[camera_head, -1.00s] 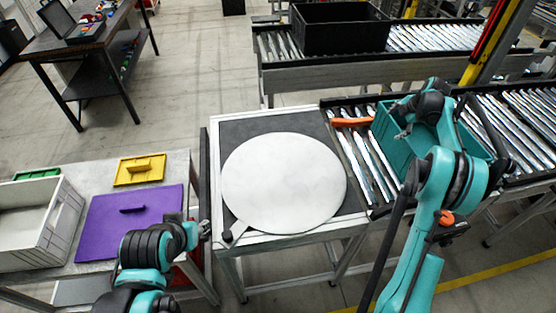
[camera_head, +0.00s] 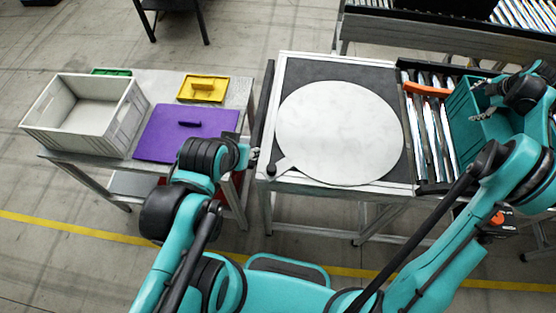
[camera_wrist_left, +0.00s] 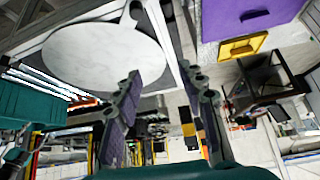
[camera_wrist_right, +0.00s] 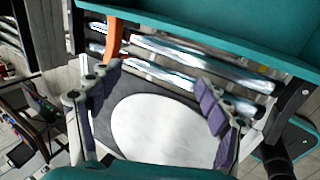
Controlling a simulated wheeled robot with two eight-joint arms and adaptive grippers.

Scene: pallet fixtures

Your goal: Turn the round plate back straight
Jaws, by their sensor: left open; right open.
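The round plate (camera_head: 340,130) is white, with a short handle ending in a dark knob (camera_head: 272,169) that points to the lower left in the head view. It lies flat on a dark mat (camera_head: 310,70) on a light-framed table. In the left wrist view the plate (camera_wrist_left: 105,55) and handle are at the upper left; in the right wrist view the plate (camera_wrist_right: 165,130) is low in the middle. My left gripper (camera_head: 254,155) is open just left of the handle's end, apart from it. My right gripper (camera_head: 480,100) is open by the teal crate, right of the plate.
A teal crate (camera_head: 463,115) sits on the roller conveyor (camera_head: 427,130) right of the plate's table. An orange piece (camera_head: 427,90) lies at the conveyor's edge.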

